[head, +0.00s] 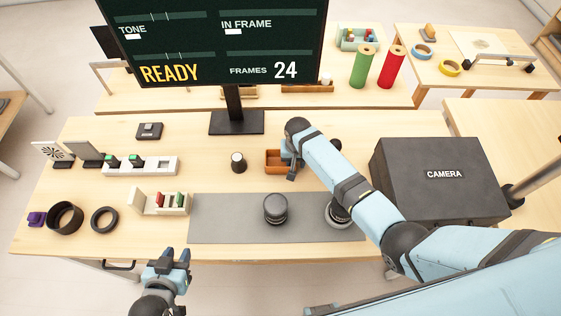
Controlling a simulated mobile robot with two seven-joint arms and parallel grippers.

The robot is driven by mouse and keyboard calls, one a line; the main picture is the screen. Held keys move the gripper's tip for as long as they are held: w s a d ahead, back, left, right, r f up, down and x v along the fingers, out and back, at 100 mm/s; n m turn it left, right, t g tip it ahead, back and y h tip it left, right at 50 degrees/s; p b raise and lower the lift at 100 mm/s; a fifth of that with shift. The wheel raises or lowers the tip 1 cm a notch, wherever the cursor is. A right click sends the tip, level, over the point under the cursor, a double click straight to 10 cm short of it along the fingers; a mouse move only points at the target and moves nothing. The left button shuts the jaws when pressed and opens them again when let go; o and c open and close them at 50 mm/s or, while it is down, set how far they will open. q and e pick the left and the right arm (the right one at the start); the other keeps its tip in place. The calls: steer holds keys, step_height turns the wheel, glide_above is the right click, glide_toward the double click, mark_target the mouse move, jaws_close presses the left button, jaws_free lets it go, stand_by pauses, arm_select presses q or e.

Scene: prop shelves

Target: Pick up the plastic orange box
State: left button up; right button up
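The small orange-brown open box (273,168) stands on the wooden table, just behind the grey mat. My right arm reaches in from the right, and its gripper (291,172) is pointed down at the box's right side. The gripper and wrist cover the right part of the box. I cannot tell whether the fingers are touching it, around its wall, or open. My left gripper (175,257) is low in front of the table's front edge, empty, with a gap between its fingers.
A grey mat (225,230) holds a dark lens (275,209); another round dark item is partly behind my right arm. A black cylinder (238,162) stands left of the box. The monitor stand (236,122) is behind it, and a black camera case (440,185) is right.

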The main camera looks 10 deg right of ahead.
jaws_close()
stand_by(0.3)
